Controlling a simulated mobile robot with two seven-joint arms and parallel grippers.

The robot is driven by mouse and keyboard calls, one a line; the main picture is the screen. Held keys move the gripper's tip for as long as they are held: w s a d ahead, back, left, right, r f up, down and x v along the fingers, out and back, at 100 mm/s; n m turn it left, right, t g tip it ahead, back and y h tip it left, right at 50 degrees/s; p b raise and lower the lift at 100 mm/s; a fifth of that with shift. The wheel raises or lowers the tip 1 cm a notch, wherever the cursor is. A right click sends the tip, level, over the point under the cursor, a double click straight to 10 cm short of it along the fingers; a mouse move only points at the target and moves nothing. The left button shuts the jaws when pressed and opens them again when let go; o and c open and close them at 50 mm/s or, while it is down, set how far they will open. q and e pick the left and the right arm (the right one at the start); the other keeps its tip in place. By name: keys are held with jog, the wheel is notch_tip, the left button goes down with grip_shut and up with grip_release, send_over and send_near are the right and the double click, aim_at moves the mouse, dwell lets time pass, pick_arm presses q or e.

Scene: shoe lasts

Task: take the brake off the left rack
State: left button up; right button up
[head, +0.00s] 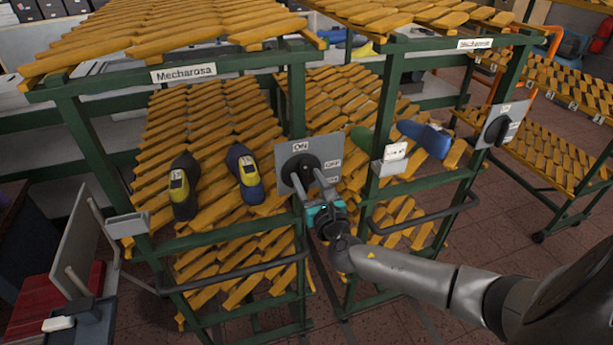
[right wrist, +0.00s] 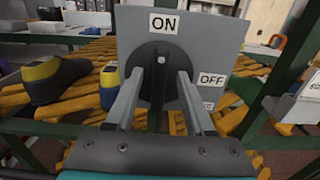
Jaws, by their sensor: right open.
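The left rack (head: 181,85) is a green frame with yellow slatted shelves and a "Mecharosa" label. On its right post is a grey brake plate (head: 290,165) marked ON and OFF, also large in the right wrist view (right wrist: 215,40). A round black knob (right wrist: 160,62) sits on the plate, its raised bar upright and its white mark toward ON. My right gripper (head: 310,182) is open in front of the knob. In the right wrist view its fingers (right wrist: 160,82) stand either side of the bar, with gaps visible; contact cannot be told. My left gripper is not in view.
Dark-and-yellow shoe lasts (head: 181,190) and (head: 249,175) lie on the left rack's shelf. The right rack (head: 420,44) stands close beside it, with a blue last (head: 425,137) and its own knob plate (head: 499,124). A red-seated chair (head: 45,305) is at the lower left.

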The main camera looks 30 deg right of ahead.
jog(key=shift+w+d, duration=0.15)
jog(key=shift+w, duration=0.4)
jog(key=shift+c, duration=0.3)
grip_shut()
